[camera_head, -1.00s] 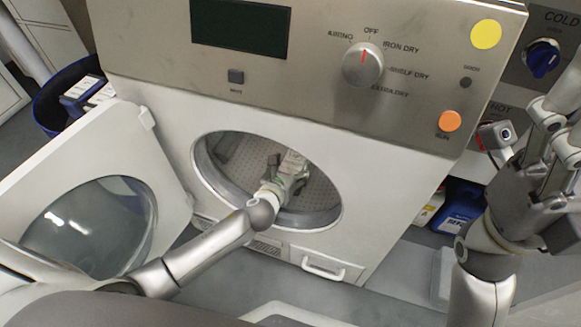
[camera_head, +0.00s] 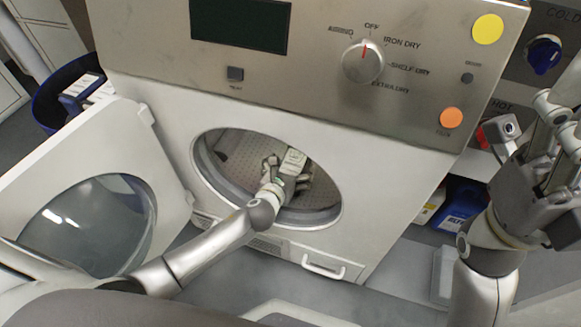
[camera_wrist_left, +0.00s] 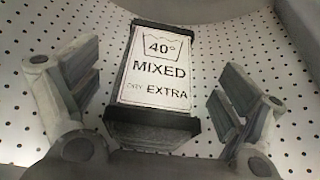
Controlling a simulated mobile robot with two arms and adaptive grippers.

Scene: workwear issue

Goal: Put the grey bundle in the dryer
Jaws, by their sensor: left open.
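The dryer (camera_head: 160,115) stands before me with its round door (camera_head: 88,228) swung open to the left. My left gripper (camera_head: 287,168) reaches through the opening into the perforated drum. In the left wrist view its two fingers (camera_wrist_left: 150,85) are spread wide. The grey bundle (camera_wrist_left: 152,125), dark with a white label reading "40° MIXED EXTRA", lies between the fingers in the drum, with gaps on both sides. In the head view its pale label (camera_head: 294,158) shows inside the opening. My right gripper (camera_head: 560,130) is at the right edge, partly cut off; its jaw state is unclear.
The dryer's control panel (camera_head: 310,60) has a dial (camera_head: 363,62) above the opening. A blue container (camera_head: 462,207) stands on the lower right, and a dark blue bin (camera_head: 48,108) at the upper left. The open door stands close to my left arm.

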